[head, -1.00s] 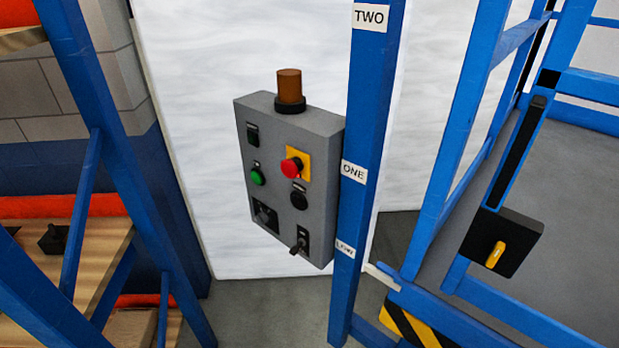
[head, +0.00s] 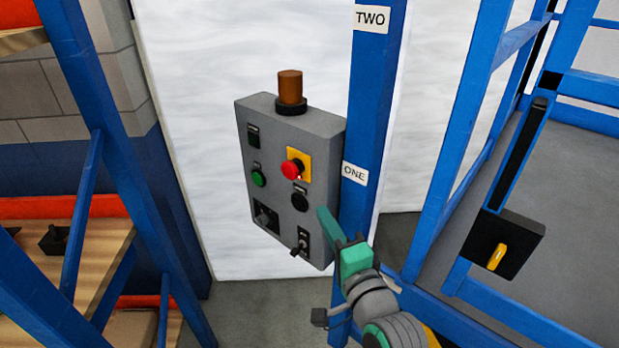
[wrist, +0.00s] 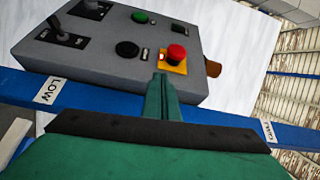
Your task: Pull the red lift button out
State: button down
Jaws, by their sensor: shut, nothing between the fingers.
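The red mushroom-shaped lift button (head: 293,169) sits on a yellow square plate on the front of a grey control box (head: 275,205). In the wrist view the red button (wrist: 177,54) is just beyond and slightly right of my fingertips. My gripper (head: 324,213) is green, shut and empty. It is in front of the lower right part of the box, below and right of the button, and apart from it. In the wrist view my gripper (wrist: 161,77) points at the box face near the yellow plate.
A blue post (head: 372,130) with level labels stands right beside the box. The box also has a green button (head: 258,178), a black button (head: 299,201), switches and an amber lamp (head: 290,88) on top. Blue racking (head: 95,120) is at left, a blue lift cage (head: 470,110) at right.

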jog(key=shift+n+g+y, duration=0.3)
jog(key=shift+g+y, duration=0.1)
jog(key=shift+y, duration=0.1)
jog(key=r, duration=0.4)
jog(key=shift+s+d+r, duration=0.2)
jog(key=shift+d, duration=0.2)
send_near(301, 167)
jog(key=x, duration=0.5)
jog(key=shift+w, duration=0.15)
